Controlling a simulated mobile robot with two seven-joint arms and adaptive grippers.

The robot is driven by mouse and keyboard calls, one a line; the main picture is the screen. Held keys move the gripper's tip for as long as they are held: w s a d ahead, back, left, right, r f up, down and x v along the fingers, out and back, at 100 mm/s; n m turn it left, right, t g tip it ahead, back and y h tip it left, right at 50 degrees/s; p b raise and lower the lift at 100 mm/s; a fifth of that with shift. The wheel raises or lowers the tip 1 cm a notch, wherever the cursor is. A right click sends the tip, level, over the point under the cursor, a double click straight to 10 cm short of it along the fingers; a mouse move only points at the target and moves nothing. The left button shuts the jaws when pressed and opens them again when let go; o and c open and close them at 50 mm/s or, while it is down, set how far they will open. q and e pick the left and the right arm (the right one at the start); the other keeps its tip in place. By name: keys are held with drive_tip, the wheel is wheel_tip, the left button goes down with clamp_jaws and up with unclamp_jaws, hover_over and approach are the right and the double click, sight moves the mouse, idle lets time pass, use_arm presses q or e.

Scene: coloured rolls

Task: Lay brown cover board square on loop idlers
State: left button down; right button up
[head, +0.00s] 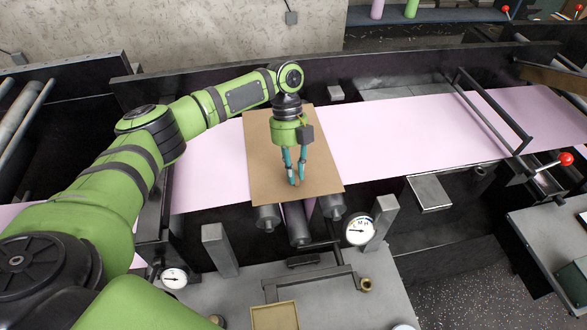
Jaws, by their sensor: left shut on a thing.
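The brown cover board (265,160) is a flat tan rectangle over the pink web. Its near edge runs roughly parallel to the web's near edge. Dark loop idlers (297,224) show their ends below that edge; their rest is hidden under the board. I cannot tell whether the board touches them. My right gripper is not in view.
The pink web (400,133) runs across the machine. A grey post (220,250) and a dial gauge (359,231) stand near the board's front. A dark rail (340,69) runs behind. A tan tray (275,316) lies on the front bench.

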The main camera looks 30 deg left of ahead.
use_arm(q)
drive_tip(key=c, duration=1.1)
unclamp_jaws()
drive_tip(key=shift+r, duration=0.15)
drive_tip(key=shift+b+v, duration=0.6)
drive_tip(key=shift+v, duration=0.2)
drive_tip(key=shift+b+v, duration=0.75)
drive_tip(key=shift+v, duration=1.3)
